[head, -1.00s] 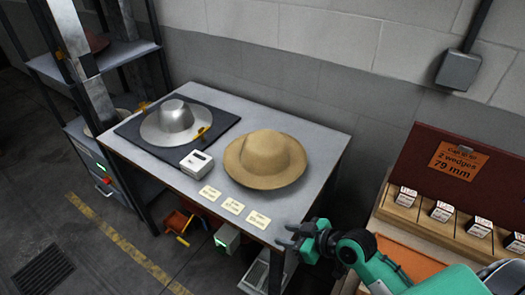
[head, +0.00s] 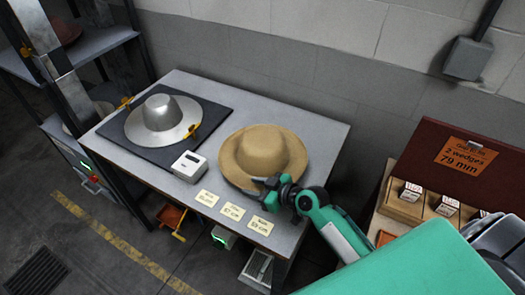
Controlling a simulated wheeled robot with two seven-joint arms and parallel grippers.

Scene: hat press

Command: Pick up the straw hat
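The straw hat (head: 264,152) is tan with a wide brim and sits crown up on the right part of the grey table (head: 315,125). My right gripper (head: 268,187) is at the hat's near right brim, with its dark fingers over or beside the brim edge. I cannot tell whether the fingers touch the brim or are closed on it. The hat lies flat on the table. My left gripper is not in view.
A silver metal hat form (head: 163,118) stands on a black mat (head: 210,108) at left. A small white device (head: 189,166) and paper labels (head: 233,211) lie near the front edge. A brown wedge box (head: 440,150) is at right, beside my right arm.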

